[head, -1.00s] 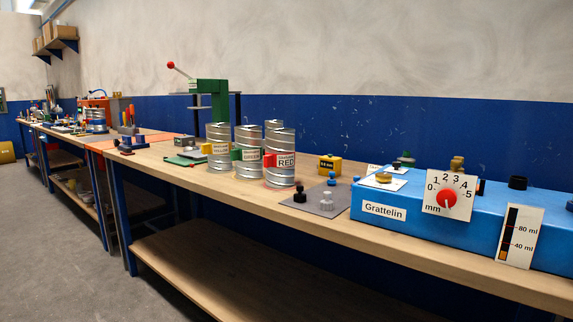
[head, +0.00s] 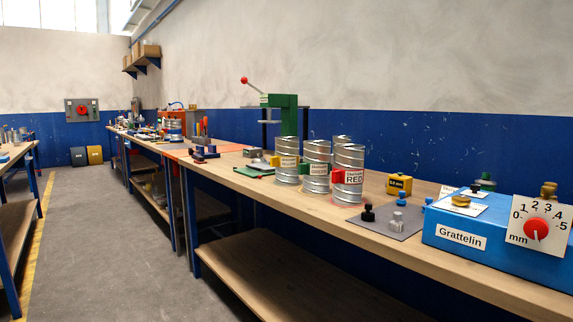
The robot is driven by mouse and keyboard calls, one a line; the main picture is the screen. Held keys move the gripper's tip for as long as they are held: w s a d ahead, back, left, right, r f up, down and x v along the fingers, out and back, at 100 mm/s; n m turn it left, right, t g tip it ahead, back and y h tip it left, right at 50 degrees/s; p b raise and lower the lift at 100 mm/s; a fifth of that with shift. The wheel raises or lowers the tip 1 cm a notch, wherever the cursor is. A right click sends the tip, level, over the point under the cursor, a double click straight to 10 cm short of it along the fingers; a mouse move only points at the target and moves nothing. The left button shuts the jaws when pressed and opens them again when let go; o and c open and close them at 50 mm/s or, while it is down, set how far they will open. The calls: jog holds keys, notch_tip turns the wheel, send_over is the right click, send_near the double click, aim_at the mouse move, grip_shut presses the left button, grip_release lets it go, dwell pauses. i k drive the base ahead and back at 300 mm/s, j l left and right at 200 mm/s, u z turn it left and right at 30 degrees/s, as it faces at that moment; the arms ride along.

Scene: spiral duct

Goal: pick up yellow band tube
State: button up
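Several silvery spiral duct tubes stand upright close together on the wooden bench. The yellow band tube (head: 287,175) is the leftmost, with a small yellow tab and a white label too small to read surely. Beside it on the right is a tube with a green tab (head: 316,184). The front right tube (head: 347,191) has a red tab and a label reading RED. The tubes are at a distance from the camera. My gripper is not in view.
A green press (head: 281,101) with a red-knobbed lever stands behind the tubes. To their right are a grey mat (head: 385,225) with small knobs, a yellow block (head: 399,185) and a blue Grattelin box (head: 470,247). The floor aisle (head: 110,230) at left is clear.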

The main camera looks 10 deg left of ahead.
aim_at(285, 160)
jog(key=i+z, duration=0.1)
jog(key=i, duration=0.65)
jog(key=i+j, duration=0.2)
jog(key=i, duration=0.5)
jog(key=i+j+z, duration=0.15)
jog(key=i, duration=0.6)
